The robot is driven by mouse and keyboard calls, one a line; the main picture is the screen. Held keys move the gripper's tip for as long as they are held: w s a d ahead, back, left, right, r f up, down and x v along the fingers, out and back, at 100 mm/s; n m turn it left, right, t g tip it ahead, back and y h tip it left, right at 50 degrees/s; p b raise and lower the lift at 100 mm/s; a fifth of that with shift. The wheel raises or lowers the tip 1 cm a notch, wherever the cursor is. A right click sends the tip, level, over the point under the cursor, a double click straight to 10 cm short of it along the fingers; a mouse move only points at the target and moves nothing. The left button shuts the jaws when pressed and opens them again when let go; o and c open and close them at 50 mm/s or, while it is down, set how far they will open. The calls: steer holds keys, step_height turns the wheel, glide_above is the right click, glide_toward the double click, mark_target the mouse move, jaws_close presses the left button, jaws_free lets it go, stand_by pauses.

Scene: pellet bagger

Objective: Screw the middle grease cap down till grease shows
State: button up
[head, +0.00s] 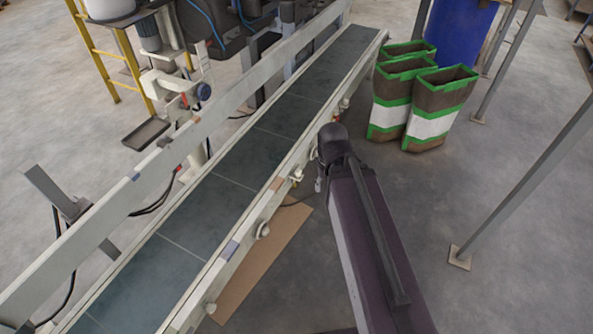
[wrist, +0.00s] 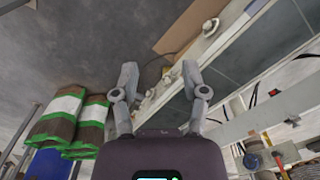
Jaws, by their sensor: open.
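Small pale round fittings that look like grease caps sit along the near side rail of the conveyor. In the head view one (head: 296,175) shows just left of my arm, and another (head: 263,230) is nearer along the rail. I cannot tell for sure which is the middle cap. In the wrist view my gripper (wrist: 160,76) is open and empty, its two fingers spread apart, with the rail and a small fitting (wrist: 166,71) seen beyond the gap. Another pale cap (wrist: 210,27) shows above the right finger. No grease can be made out. My gripper is hidden in the head view.
The conveyor belt (head: 199,211) runs diagonally between pale rails. Brown, green and white bags (head: 433,108) stand by a blue drum (head: 459,30). A grey post (head: 530,180) stands at right. A cardboard sheet (head: 262,262) lies under the near rail; the right floor is mostly clear.

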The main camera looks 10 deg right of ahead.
steer(key=shift+a, duration=0.25)
steer(key=o, duration=0.3)
steer(key=shift+w+f, duration=0.1)
steer(key=shift+o, duration=0.2)
steer(key=n+b, duration=2.9)
steer(key=b, duration=0.2)
glide_above(298, 170)
step_height(298, 170, down, 31)
steer(key=shift+f, duration=0.1)
steer(key=shift+f, duration=0.15)
step_height(298, 170, down, 14)
steer(key=b, duration=1.4)
steer(key=shift+r, duration=0.25)
